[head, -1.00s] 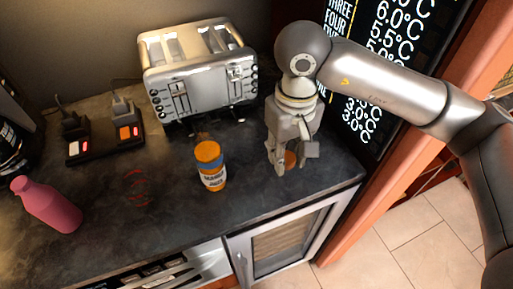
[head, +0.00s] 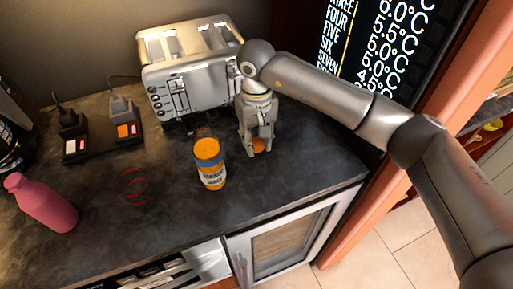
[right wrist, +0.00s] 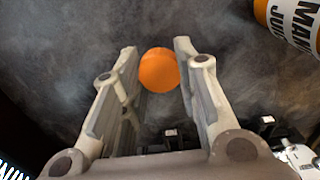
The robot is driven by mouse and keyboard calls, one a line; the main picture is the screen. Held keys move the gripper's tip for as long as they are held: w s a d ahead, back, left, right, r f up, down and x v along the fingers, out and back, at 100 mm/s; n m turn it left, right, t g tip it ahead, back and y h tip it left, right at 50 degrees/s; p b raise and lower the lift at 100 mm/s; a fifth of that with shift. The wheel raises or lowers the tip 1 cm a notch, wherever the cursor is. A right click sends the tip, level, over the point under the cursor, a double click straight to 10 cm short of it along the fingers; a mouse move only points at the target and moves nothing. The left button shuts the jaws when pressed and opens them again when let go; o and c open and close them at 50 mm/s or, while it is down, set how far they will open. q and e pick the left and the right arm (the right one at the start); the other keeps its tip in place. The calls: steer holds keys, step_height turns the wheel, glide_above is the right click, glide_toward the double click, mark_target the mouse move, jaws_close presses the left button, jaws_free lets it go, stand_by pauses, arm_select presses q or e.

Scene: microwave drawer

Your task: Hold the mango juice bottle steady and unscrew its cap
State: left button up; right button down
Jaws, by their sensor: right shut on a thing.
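The mango juice bottle (head: 211,172) stands upright on the dark counter, orange with a white and blue label. Its orange upper part shows, but I cannot tell whether a cap is on it. Part of it shows at the top right of the right wrist view (right wrist: 290,20). My right gripper (head: 259,150) is to the right of the bottle, apart from it, shut on a round orange piece (right wrist: 158,69) that looks like a cap. That piece also shows between the fingers in the head view (head: 259,145). My left gripper is not in view.
A silver toaster (head: 188,75) stands behind the bottle and close to my right gripper. A pink bottle (head: 42,203) is at the left, near red ring marks (head: 136,187). A socket strip (head: 100,143) lies at the back left. The counter right of the gripper is clear.

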mark_target(256, 143)
step_height(256, 143, down, 3)
steer(key=shift+r, duration=0.1)
steer(key=shift+f+b, duration=0.25)
steer(key=shift+b, duration=0.1)
steer(key=c, duration=1.1)
jaws_free()
steer(key=shift+r, duration=0.1)
